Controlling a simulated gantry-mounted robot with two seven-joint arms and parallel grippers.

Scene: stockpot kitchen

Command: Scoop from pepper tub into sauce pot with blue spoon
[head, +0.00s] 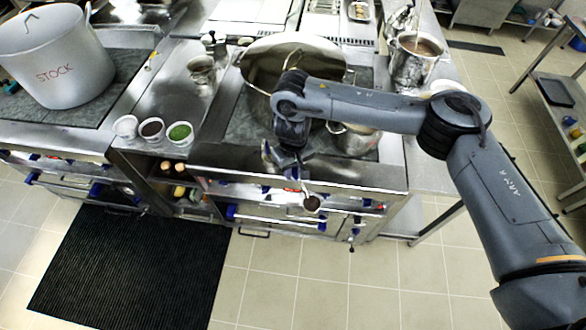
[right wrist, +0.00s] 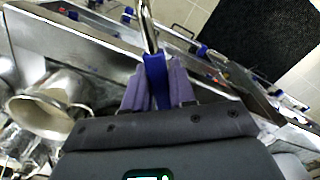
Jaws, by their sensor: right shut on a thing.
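My right gripper (head: 287,163) is above the front edge of the middle stove. In the right wrist view its purple fingers (right wrist: 160,88) are shut on the blue handle of the spoon (right wrist: 155,72), whose metal shaft runs up out of the picture. In the head view the spoon's bowl (head: 312,202) hangs beyond the stove front; it looks dark inside, but I cannot tell what it holds. The pepper tub (head: 152,138), white with dark contents, stands left of the gripper. A steel pot (head: 355,145) right of the gripper may be the sauce pot; my arm partly hides it. My left gripper is not in view.
A white tub (head: 126,128) and a green-filled tub (head: 180,142) flank the pepper tub. A large pot (head: 268,52) stands behind my arm, and a STOCK pot (head: 62,68) at left. A pot of brown liquid (head: 413,65) is at back right.

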